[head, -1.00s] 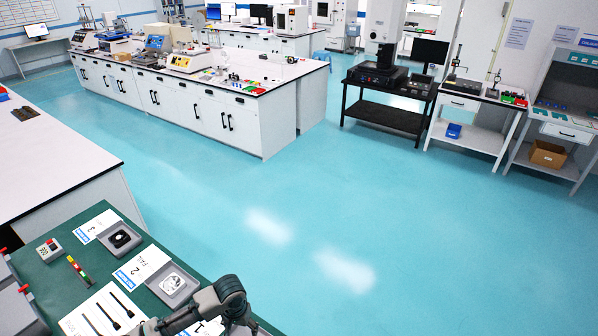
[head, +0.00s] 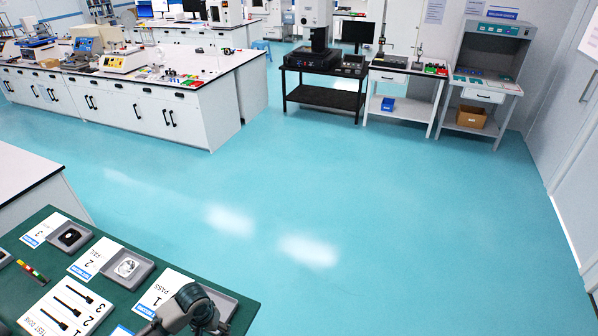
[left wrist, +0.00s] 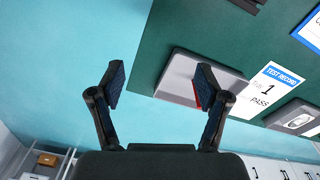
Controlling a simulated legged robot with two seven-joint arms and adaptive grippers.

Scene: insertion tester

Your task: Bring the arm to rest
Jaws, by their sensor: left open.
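My left gripper (left wrist: 161,73) is open in the left wrist view, with nothing between its two fingers. It hangs over the edge of the green table (left wrist: 215,30), with blue floor behind the gap. A grey tray (left wrist: 178,77) beside the card marked 1 PASS (left wrist: 266,90) lies behind the right finger, which hides part of it. A small red patch shows by that finger; I cannot tell what it is. In the head view a grey link of my arm (head: 190,306) stands at the bottom, in front of tray 1 (head: 232,296). My right gripper is not seen.
The green table (head: 140,250) also bears tray 2 (head: 144,275) with a pale part, tray 3 (head: 84,233) with a black part, and a white sheet with black tools (head: 40,312). Open floor (head: 400,230) lies beyond the table, with benches along the back.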

